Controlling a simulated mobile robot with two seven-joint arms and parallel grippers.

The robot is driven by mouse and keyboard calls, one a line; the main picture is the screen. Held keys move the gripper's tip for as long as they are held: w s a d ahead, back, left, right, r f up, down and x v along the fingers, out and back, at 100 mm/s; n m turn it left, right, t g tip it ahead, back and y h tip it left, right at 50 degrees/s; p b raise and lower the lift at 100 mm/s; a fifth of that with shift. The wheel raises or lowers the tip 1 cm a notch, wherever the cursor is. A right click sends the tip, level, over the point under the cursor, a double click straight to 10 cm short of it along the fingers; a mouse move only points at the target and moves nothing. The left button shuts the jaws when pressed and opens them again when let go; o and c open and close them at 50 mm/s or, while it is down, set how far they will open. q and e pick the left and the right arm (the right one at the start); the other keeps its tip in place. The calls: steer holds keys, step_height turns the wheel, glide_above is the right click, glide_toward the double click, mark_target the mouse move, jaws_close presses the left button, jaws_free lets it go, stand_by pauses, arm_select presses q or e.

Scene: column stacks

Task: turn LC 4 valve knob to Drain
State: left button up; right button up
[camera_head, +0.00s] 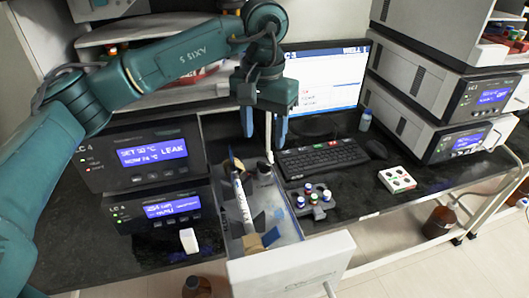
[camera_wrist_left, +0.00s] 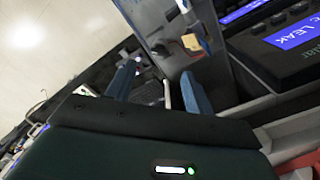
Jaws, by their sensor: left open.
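The LC 4 unit (camera_head: 108,172) is a dark box at the left with a blue display that reads LEAK. A second dark unit (camera_head: 120,217) with a blue display sits below it; its label is too small to read surely. I cannot make out a valve knob on either. My left gripper (camera_head: 263,130) is open, fingers pointing down, to the right of the LC 4 unit and in front of the monitor. In the left wrist view the gripper (camera_wrist_left: 156,82) shows nothing gripped, and the LEAK display is at upper right. My right gripper is not in view.
A small white block (camera_head: 188,241) is near the lower unit. A keyboard (camera_head: 322,157), a vial rack (camera_head: 313,200) and a white vial tray (camera_head: 397,179) are to the right.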

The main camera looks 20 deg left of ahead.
mark_target(264, 163)
arm_select(q)
step_height(264, 163, down, 7)
steer(key=shift+w+f+p, duration=0.1)
steer(key=shift+f+p, duration=0.05)
steer(key=shift+p, duration=0.35)
steer(key=shift+c, duration=0.4)
steer(key=c, duration=0.9)
